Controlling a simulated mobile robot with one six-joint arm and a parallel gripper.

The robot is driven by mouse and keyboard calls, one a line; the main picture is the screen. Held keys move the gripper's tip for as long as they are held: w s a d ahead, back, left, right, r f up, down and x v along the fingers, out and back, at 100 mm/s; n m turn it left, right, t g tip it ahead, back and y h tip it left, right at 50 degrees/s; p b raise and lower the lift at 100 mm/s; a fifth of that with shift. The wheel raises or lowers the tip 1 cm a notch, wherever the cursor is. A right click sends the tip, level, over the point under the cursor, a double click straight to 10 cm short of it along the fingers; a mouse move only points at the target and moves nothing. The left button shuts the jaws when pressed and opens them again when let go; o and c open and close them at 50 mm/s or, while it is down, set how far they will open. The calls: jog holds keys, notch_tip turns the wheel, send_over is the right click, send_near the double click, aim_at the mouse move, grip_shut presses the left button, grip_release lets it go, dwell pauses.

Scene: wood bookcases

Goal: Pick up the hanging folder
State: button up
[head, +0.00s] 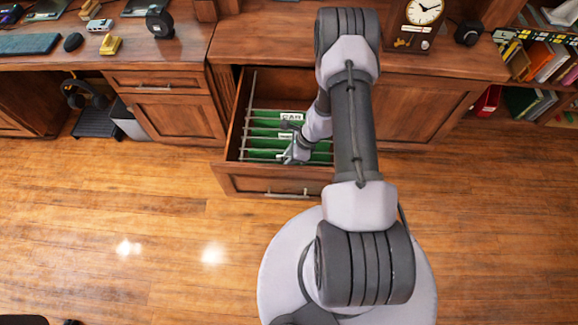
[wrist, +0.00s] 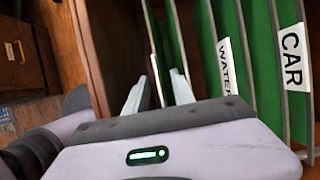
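Several green hanging folders hang in a row in the open drawer (head: 275,181). One folder has a white tab reading CAR (head: 292,117); the CAR tab also shows at the right of the wrist view (wrist: 292,57). A second tab starting WATE (wrist: 226,72) is on the folder to its left, its end hidden. My gripper (head: 291,154) is down at the front part of the drawer, over the folders nearest the drawer front. In the wrist view my gripper (wrist: 158,83) has its two pale fingers apart, with folder edges between them. Whether they touch a folder is unclear.
The drawer's wooden side (wrist: 92,45) is close to the left of the fingers. Metal rails run along the drawer. A clock (head: 423,12) stands on the cabinet top behind my arm.

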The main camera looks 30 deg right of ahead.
jog(key=shift+r, duration=0.15)
grip_shut()
dwell(1.2)
